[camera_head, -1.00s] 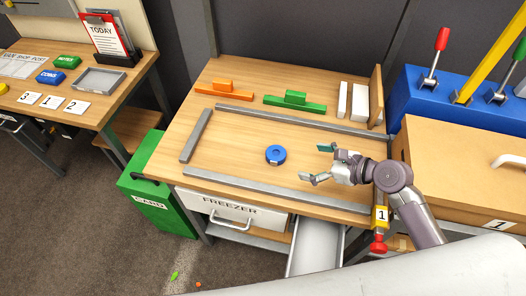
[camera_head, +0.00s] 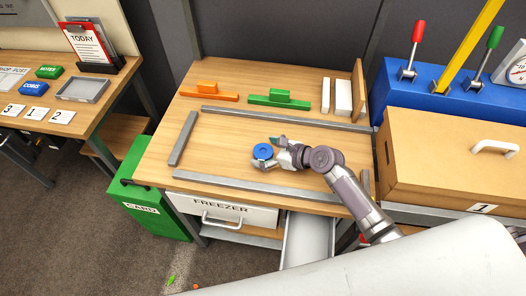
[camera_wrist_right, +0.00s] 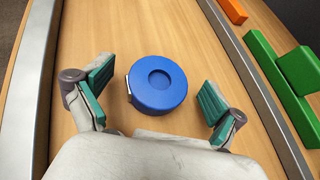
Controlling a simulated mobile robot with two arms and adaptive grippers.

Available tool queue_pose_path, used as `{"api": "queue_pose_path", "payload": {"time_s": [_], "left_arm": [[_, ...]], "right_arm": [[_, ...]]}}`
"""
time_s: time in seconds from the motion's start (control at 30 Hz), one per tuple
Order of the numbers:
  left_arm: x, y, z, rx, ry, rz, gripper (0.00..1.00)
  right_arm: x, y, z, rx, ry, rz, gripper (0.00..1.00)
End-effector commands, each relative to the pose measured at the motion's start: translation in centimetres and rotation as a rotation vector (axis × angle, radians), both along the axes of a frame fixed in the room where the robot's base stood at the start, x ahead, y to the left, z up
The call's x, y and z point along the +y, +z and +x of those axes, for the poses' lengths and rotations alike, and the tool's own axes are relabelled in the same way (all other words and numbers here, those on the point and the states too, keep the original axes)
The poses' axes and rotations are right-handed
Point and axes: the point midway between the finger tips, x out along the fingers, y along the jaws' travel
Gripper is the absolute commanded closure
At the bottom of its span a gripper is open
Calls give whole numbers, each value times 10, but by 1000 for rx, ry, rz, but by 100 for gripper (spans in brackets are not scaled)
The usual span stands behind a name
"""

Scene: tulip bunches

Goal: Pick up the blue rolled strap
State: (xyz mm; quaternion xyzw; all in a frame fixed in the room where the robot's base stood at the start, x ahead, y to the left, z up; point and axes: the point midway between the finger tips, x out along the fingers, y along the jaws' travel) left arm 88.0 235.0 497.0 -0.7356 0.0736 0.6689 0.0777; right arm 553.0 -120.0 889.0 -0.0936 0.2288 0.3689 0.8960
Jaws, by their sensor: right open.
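The blue rolled strap (camera_head: 263,151) is a round blue coil with a shallow round hollow in its top. It lies flat on the wooden table inside the grey rails. My right gripper (camera_head: 272,153) is open, with its fingers reaching around the strap from the right. In the right wrist view the strap (camera_wrist_right: 157,84) lies just ahead of the palm, between the two teal-padded fingers (camera_wrist_right: 157,100). There is a gap on both sides, so neither finger touches it. My left gripper is not in view.
Grey rails (camera_head: 285,119) border the work area at back, left and front (camera_head: 245,188). Orange (camera_head: 208,91) and green (camera_head: 280,98) blocks and white slabs (camera_head: 343,97) stand behind the back rail. A large brown box (camera_head: 440,150) stands at right. The table around the strap is clear.

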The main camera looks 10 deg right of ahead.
Motion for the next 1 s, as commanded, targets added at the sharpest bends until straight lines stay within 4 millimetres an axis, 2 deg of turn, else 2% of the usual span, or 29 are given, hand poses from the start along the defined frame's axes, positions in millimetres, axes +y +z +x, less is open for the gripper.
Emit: {"api": "queue_pose_path", "payload": {"time_s": [0.3,0.37,0.7,1.0], "left_arm": [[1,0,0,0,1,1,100],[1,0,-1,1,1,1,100],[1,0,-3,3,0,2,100],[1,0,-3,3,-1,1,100]], "right_arm": [[5,-5,5,0,2,-2,5],[5,-5,5,0,2,-2,13],[5,-4,5,0,0,-1,70],[5,-3,5,-1,1,-2,71]]}}
